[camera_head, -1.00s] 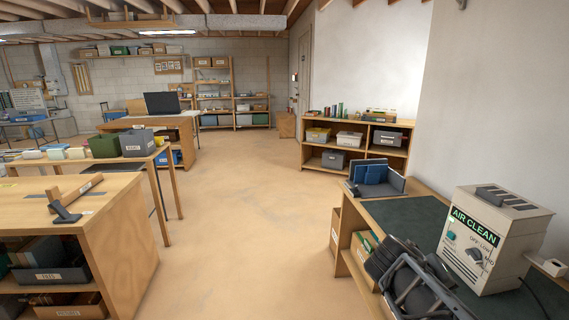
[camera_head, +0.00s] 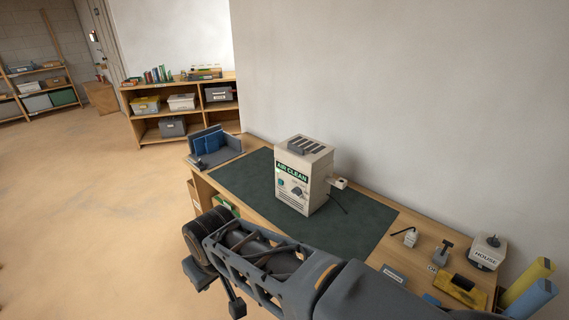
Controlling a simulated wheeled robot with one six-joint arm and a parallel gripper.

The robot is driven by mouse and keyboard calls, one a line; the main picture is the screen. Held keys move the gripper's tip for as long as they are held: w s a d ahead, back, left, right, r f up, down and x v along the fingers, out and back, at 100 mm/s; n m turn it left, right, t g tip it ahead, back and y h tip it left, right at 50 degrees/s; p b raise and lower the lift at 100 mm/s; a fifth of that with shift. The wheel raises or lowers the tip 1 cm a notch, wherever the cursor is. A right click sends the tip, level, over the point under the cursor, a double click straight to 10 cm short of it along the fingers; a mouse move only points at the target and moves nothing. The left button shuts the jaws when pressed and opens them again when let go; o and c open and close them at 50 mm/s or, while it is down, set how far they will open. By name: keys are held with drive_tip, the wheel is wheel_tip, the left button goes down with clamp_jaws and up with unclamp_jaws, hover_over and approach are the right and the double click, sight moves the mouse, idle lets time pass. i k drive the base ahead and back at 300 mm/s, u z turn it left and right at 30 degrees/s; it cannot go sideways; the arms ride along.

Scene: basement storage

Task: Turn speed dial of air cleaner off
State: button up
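The air cleaner (camera_head: 306,177) is a beige box with a slotted grey top and a green "AIR CLEAN" label. It stands upright on the dark green mat (camera_head: 370,222) on the wooden bench. Its dark speed dial (camera_head: 298,190) is on the front face below the label; its setting is too small to read. A small teal button (camera_head: 281,183) is left of the dial. My dark grey arm extends across the lower middle, in front of the bench. My gripper (camera_head: 234,306) seems to be at the arm's lower left end, apart from the air cleaner; its fingers are not clear.
A tray with blue items (camera_head: 212,146) stands on the bench's far left end. A white "HOUSE" box (camera_head: 487,252), a yellow item (camera_head: 461,290) and small tools lie at the right. A low shelf (camera_head: 190,113) with bins stands behind. The floor at left is clear.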

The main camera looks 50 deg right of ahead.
sight(296, 191)
drive_tip(key=z, duration=1.6)
